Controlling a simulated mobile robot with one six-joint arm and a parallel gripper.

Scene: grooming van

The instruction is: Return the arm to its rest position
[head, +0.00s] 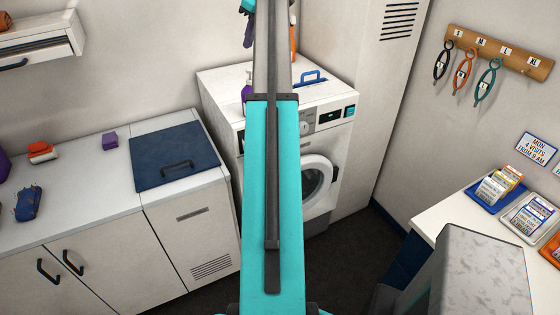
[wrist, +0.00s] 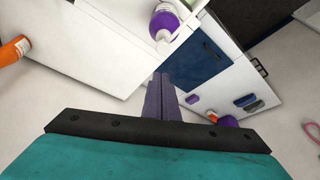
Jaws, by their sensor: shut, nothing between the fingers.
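My teal arm (head: 273,190) stretches up through the middle of the head view, in front of the washing machine (head: 330,125). Its far end runs to the top edge, so my gripper cannot be made out clearly there. In the wrist view my gripper (wrist: 160,78) shows as two dark purplish fingers side by side, shut and empty. A purple bottle with a white top (wrist: 165,26) stands beyond the fingertips, apart from them in the picture.
A white counter (head: 75,200) at left carries a blue lid (head: 172,152) and small coloured items. An orange bottle (wrist: 14,50) shows at the wrist view's left. A wall rack (head: 500,50) holds loops. A right-hand counter (head: 455,212) carries card trays. Dark floor (head: 345,255) lies between.

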